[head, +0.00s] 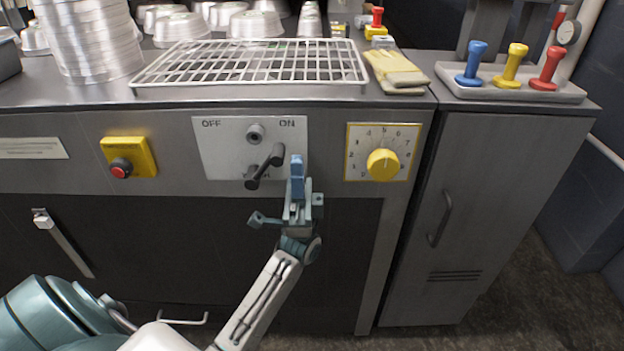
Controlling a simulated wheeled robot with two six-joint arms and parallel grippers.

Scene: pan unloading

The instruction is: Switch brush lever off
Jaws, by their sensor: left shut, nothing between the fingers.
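The brush lever (266,166) is a dark bar with a rounded end. It sits on a light metal plate (215,155) marked OFF at the upper left and ON at the upper right. The lever slants up and to the right, its rounded end on the ON side. My left gripper (297,163) is shut and empty, with its blue fingertips pointing up just right of the lever's end. I cannot tell whether they touch it. My right gripper is not in view.
A yellow box with a red button (121,167) is to the left, and a yellow dial (383,164) to the right.

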